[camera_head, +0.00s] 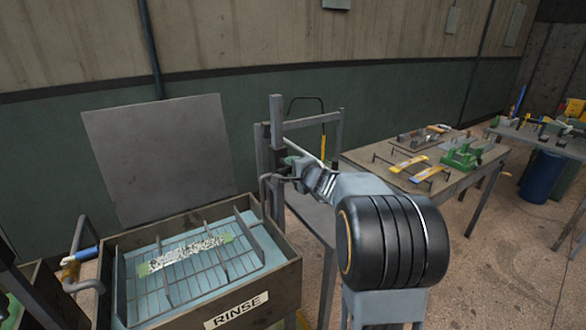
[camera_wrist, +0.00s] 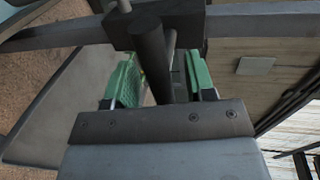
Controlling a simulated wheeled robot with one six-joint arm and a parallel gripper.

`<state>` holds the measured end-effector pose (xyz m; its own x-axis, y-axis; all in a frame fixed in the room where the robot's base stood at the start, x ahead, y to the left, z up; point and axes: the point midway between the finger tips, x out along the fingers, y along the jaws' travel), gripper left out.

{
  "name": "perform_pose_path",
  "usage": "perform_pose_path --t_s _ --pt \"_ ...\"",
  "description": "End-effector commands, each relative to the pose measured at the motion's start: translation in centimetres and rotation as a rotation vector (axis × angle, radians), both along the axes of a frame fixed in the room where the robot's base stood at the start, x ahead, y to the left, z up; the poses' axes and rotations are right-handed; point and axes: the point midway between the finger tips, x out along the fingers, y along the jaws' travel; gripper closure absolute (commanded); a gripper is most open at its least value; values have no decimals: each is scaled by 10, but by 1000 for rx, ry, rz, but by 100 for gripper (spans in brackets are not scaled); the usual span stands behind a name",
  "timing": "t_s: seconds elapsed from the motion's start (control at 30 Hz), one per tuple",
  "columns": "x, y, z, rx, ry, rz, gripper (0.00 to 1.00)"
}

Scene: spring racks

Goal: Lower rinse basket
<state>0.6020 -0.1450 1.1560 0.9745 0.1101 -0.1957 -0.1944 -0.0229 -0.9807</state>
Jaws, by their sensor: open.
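The rinse basket (camera_head: 150,292) is a wire rack with dark dividers inside the rinse tank (camera_head: 283,279), which is labelled RINSE. Blue liquid shows through its grid. A pale patterned strip (camera_head: 188,253) with green ends lies across it. My gripper (camera_head: 274,180) is at the tank's back right corner, beside a grey upright post (camera_head: 277,130). In the wrist view my gripper (camera_wrist: 162,78) is open. Its green finger pads stand on either side of a dark round bar (camera_wrist: 150,55), with gaps visible. Whether this bar belongs to the basket is hard to tell.
A grey lid panel (camera_head: 160,155) stands behind the tank. A bent bar with a blue grip (camera_head: 84,254) is at the tank's left. A workbench (camera_head: 450,190) with yellow and green items stands at right. A blue barrel (camera_head: 541,177) stands beyond.

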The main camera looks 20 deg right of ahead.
Motion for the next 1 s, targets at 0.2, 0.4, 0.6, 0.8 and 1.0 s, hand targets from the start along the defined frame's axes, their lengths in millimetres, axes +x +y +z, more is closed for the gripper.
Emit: perform_pose_path --t_s 0.2,0.4,0.6,0.8,1.0 --pt "1 0 0 0 -1 0 50" --pt "1 0 0 0 -1 0 62" --pt "1 0 0 0 -1 0 81" --pt "1 0 0 0 -1 0 100" --pt "1 0 0 0 -1 0 100"
